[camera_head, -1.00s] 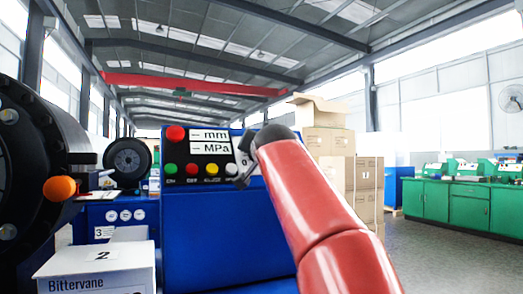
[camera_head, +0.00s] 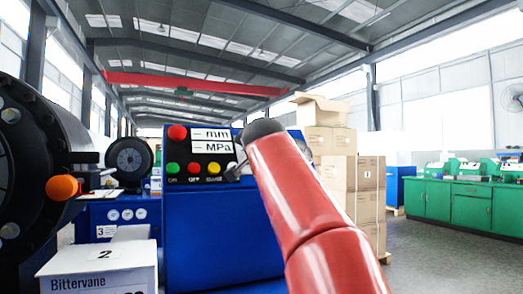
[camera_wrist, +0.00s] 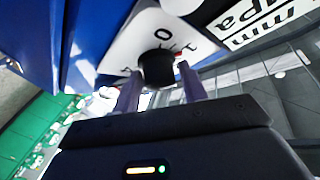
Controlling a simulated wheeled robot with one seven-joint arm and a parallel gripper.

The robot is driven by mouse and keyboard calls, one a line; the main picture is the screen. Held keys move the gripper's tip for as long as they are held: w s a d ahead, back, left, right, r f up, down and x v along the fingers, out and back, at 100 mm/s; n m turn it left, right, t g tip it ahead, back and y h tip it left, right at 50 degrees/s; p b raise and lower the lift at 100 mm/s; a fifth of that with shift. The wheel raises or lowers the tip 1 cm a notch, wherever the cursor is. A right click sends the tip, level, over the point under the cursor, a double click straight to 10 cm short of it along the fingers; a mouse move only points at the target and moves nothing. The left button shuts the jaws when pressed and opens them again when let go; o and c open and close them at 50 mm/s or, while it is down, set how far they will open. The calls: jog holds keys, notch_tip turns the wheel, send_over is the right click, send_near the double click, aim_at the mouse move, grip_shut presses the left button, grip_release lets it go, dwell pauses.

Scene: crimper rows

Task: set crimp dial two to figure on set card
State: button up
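A black dial knob (camera_wrist: 157,68) sits on a white plate (camera_wrist: 133,45) with printed marks, of which an "O" and a "1" partly show in the wrist view. A little red shows at the knob's right side. My gripper (camera_wrist: 160,77) has its two purple-grey fingers apart, one on each side of the knob; I cannot tell whether they touch it. I cannot make out a set card.
The black panel (camera_head: 184,148) carries mm and MPa labels and several coloured buttons. Cartons (camera_head: 368,190) stand behind my arm.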

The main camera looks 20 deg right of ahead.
jog(key=shift+o, duration=1.1)
jog(key=shift+w+f, duration=0.1)
jog(key=b+v, duration=0.2)
jog(key=v, duration=0.6)
